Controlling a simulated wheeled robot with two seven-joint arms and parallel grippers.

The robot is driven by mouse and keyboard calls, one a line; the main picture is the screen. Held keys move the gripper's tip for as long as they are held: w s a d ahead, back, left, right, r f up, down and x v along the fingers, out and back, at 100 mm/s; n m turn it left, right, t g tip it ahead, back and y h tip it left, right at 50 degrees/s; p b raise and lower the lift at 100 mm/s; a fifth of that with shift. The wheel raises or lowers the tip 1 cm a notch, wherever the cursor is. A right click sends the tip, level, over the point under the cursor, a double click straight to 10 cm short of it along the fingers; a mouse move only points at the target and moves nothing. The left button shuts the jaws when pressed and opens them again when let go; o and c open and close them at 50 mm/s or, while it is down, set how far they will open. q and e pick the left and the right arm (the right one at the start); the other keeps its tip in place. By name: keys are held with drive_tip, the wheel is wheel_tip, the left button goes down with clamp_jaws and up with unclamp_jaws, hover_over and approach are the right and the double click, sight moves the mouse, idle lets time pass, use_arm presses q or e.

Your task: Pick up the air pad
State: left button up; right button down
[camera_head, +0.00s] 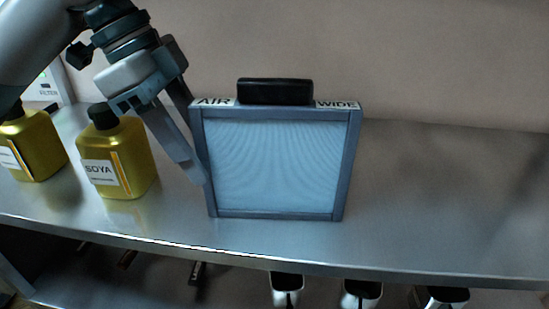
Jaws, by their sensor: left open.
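The air pad (275,165) is a light blue panel in a grey frame, standing upright on the metal shelf. Its top edge reads "AIR" and "WIDE", with a black handle block between the words. My left gripper (197,178) comes in from the upper left. Its fingers point down at the pad's left side edge, and one finger overlaps that edge in the picture. The gripper is open and holds nothing that I can see. I cannot tell whether a finger touches the frame. One finger is partly hidden. My right gripper is not in view.
A yellow soya bottle (130,170) with a black cap stands left of the pad, close to my left gripper. Another yellow bottle (40,150) is at the far left. The metal shelf (440,200) is clear on the right. Several dark handles show below its front edge.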

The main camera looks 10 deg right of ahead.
sight(231, 154)
use_arm(q)
drive_tip(key=d, duration=0.1)
drive_tip(key=d+p, duration=0.2)
drive_tip(key=shift+s+d+r, duration=0.25)
drive_tip(key=shift+s+d, duration=0.1)
drive_tip(key=shift+s, duration=0.05)
drive_tip(key=shift+d+f+p, duration=0.25)
drive_tip(key=shift+p, duration=0.1)
drive_tip(key=shift+d+f, duration=0.2)
drive_tip(key=shift+f, duration=0.25)
drive_tip(key=shift+a+f, duration=0.1)
drive_tip(key=shift+a, duration=0.05)
clamp_jaws()
